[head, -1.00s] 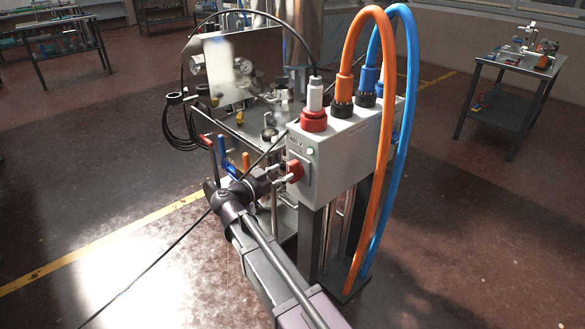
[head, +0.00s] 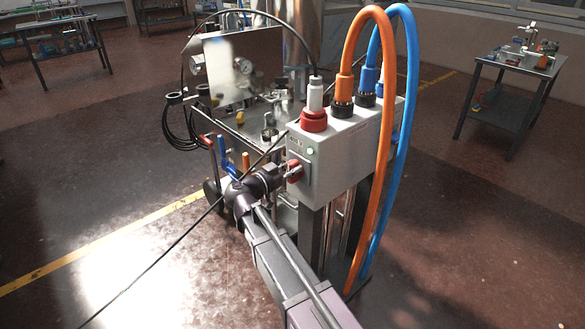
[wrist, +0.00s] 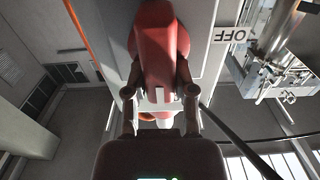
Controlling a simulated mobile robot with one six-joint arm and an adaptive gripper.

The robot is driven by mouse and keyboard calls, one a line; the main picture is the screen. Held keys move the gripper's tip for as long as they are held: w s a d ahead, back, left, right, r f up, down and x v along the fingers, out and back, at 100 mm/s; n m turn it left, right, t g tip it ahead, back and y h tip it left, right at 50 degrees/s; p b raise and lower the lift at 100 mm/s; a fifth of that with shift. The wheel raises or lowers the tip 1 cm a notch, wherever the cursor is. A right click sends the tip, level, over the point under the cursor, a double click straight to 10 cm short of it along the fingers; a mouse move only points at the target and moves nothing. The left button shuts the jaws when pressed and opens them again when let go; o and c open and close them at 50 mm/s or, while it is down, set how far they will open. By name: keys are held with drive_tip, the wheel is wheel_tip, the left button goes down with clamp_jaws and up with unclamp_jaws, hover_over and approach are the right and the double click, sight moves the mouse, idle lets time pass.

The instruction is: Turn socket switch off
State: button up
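The socket switch is a red rotary handle (head: 294,170) on the left face of a light grey socket box (head: 340,150). In the wrist view the red handle (wrist: 157,55) fills the middle, its long axis running up and down the picture. An OFF label (wrist: 233,36), seen upside down, is to the right of the handle. My gripper (wrist: 159,80) has one finger on each side of the handle, and the fingertips appear closed against its sides. In the head view my gripper (head: 283,172) is at the switch, partly hidden by my wrist.
A green light (head: 310,150) is above the switch. A red-collared plug (head: 314,118) and orange (head: 350,70) and blue (head: 411,90) hoses rise from the box. Metal equipment with a gauge panel stands behind. A thin black cable crosses near my wrist.

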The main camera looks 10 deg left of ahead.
drive_tip(key=shift+n, duration=0.4)
clamp_jaws()
drive_tip(key=n, duration=0.3)
drive_tip(key=shift+w+a+n, duration=0.2)
drive_tip(key=shift+w+n, duration=0.05)
drive_tip(key=shift+n, duration=0.05)
drive_tip(key=n, duration=0.4)
drive_tip(key=shift+w+a+f+b, duration=0.15)
drive_tip(key=shift+a+f+b, duration=0.1)
drive_tip(key=shift+f+b, duration=0.05)
drive_tip(key=n, duration=0.5)
drive_tip(key=shift+w+a+f+b, duration=0.1)
drive_tip(key=shift+a+f+b, duration=0.05)
drive_tip(key=shift+f+b, duration=0.15)
drive_tip(key=shift+f+n+b, duration=0.15)
drive_tip(key=shift+n, duration=1)
drive_tip(key=shift+f+n+b, duration=0.15)
drive_tip(key=shift+n, duration=1)
drive_tip(key=o, duration=0.9)
unclamp_jaws()
